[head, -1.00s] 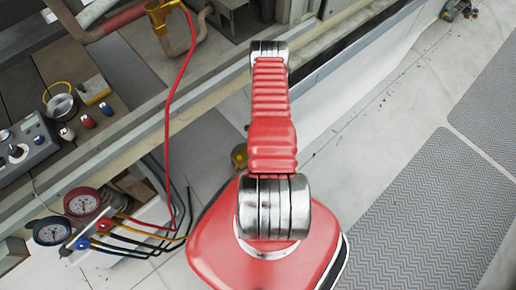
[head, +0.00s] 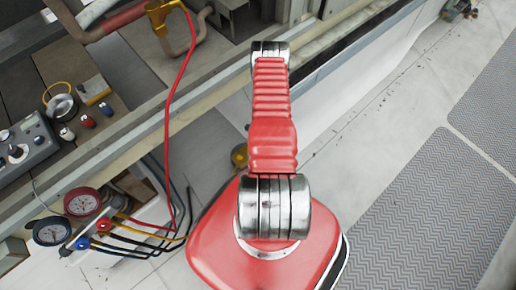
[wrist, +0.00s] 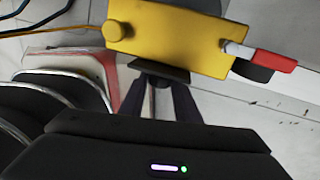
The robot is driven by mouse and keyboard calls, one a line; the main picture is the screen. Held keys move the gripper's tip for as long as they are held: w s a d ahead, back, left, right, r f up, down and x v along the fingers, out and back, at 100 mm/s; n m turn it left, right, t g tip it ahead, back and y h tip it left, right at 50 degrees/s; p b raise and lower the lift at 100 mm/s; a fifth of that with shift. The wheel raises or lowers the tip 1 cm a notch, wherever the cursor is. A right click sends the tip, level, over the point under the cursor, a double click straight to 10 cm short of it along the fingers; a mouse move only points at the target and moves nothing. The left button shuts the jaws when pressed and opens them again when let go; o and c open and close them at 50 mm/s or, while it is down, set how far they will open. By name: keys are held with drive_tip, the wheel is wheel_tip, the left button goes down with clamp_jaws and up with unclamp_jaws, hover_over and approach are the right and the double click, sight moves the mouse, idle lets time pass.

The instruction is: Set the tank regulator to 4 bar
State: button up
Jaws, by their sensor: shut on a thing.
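A yellow block-shaped body (wrist: 165,38) fills the upper middle of the wrist view, with a round yellow knob at its left end and a white and red piece (wrist: 260,55) at its right. It may be the tank regulator, but no scale or pressure reading is legible. My gripper (wrist: 162,82) reaches up from below in the wrist view and is shut on a dark part (wrist: 150,70) at the body's lower edge. In the head view my red arm hides the gripper. A small part of a yellow fitting (head: 239,156) shows just left of the arm.
Two gauges, one red (head: 82,202) and one dark (head: 50,231), sit on a manifold with several hoses at the lower left. A grey control box (head: 27,147) stands above them. Textured grey mats (head: 420,220) lie on clear floor at right.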

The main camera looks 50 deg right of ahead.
drive_tip(key=shift+d+f+t+y, duration=0.1)
drive_tip(key=shift+d+t+y, duration=0.15)
drive_tip(key=shift+y, duration=0.85)
drive_tip(key=shift+s+y, duration=0.1)
drive_tip(key=shift+y, duration=0.5)
drive_tip(key=shift+d+f+t+y, duration=0.15)
drive_tip(key=shift+t+y, duration=0.1)
drive_tip(key=shift+y, duration=0.35)
drive_tip(key=shift+d+f+t+y, duration=0.1)
drive_tip(key=shift+t+y, duration=0.1)
drive_tip(key=shift+y, duration=0.4)
drive_tip(key=shift+d+y, duration=0.15)
drive_tip(key=shift+y, duration=0.65)
drive_tip(key=o, duration=1)
drive_tip(key=shift+o, duration=0.2)
drive_tip(key=v, duration=0.7)
drive_tip(key=shift+s, duration=0.15)
drive_tip(key=shift+d+r, duration=0.1)
